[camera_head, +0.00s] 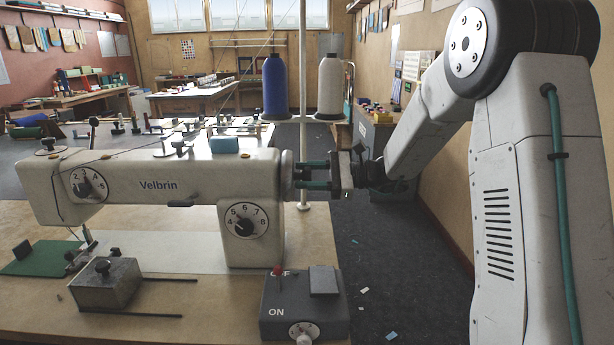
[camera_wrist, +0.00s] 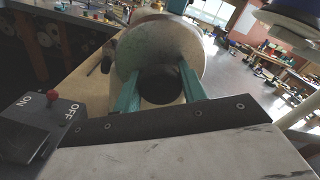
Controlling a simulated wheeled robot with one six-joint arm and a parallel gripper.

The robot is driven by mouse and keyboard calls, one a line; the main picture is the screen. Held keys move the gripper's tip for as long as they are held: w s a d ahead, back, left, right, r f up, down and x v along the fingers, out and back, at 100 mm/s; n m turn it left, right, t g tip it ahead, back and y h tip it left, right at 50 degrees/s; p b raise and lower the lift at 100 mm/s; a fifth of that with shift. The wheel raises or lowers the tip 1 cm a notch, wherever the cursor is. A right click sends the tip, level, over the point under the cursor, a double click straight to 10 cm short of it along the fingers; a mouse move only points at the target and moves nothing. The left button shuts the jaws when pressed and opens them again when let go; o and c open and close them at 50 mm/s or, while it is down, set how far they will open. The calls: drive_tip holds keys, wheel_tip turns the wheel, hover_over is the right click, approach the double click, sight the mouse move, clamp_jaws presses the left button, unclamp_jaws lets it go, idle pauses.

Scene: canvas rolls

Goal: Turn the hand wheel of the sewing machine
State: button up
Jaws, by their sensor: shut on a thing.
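The white sewing machine (camera_head: 150,185), marked Velbrin, stands on the wooden table. Its hand wheel (camera_head: 288,176) is at the right end of the machine head, seen edge-on. My gripper (camera_head: 305,176) reaches in from the right, level with the wheel. Its two green fingers, also in the wrist view (camera_wrist: 160,88), are shut on the hub of the wheel, one on each side. The fingertips are partly hidden against the wheel.
A grey switch box (camera_head: 305,312) with a red toggle sits on the table below my gripper. A thread stand with a blue spool (camera_head: 275,85) and a white spool (camera_head: 330,85) rises behind. A metal block (camera_head: 107,284) lies at the front left. The floor at right is mostly clear.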

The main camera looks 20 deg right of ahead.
drive_tip(key=o, duration=1)
drive_tip(key=shift+c, duration=0.2)
drive_tip(key=v, duration=0.7)
drive_tip(key=shift+d, duration=0.4)
